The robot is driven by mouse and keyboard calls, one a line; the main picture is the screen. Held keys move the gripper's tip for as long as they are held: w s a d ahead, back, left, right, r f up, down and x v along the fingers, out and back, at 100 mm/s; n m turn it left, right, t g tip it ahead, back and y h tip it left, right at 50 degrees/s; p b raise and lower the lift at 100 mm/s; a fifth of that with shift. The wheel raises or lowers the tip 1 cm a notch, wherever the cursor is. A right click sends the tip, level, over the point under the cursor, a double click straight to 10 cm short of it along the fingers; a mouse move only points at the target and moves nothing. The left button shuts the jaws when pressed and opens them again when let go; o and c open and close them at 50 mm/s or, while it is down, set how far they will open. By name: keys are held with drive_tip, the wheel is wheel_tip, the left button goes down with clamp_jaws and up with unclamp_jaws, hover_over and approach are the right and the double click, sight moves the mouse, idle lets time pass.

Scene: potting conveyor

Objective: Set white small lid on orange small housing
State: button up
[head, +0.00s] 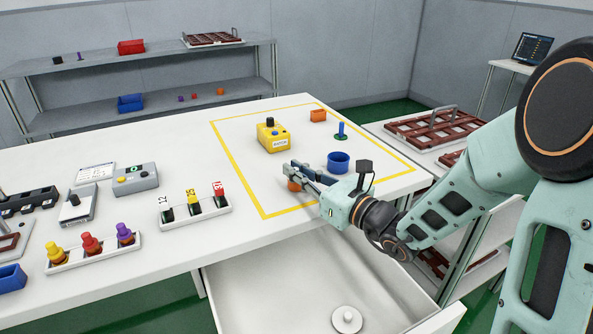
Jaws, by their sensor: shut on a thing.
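My gripper (288,171) reaches in from the right, low over the near part of the yellow-outlined area. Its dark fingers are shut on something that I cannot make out. A small round orange piece (294,186), which looks like the orange small housing, shows just under the fingertips and is partly hidden by them. I cannot tell whether the fingers touch it. A white round lid with a knob (347,319) lies in the open drawer (275,280); I cannot tell its size class. No other white lid is clearly visible.
A blue round cup (338,162) stands just right of the fingers. A marker rack (195,218) stands to the left. The outlined area's near left is clear.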

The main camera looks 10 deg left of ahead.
drive_tip(key=o, duration=0.8)
drive_tip(key=v, duration=1.2)
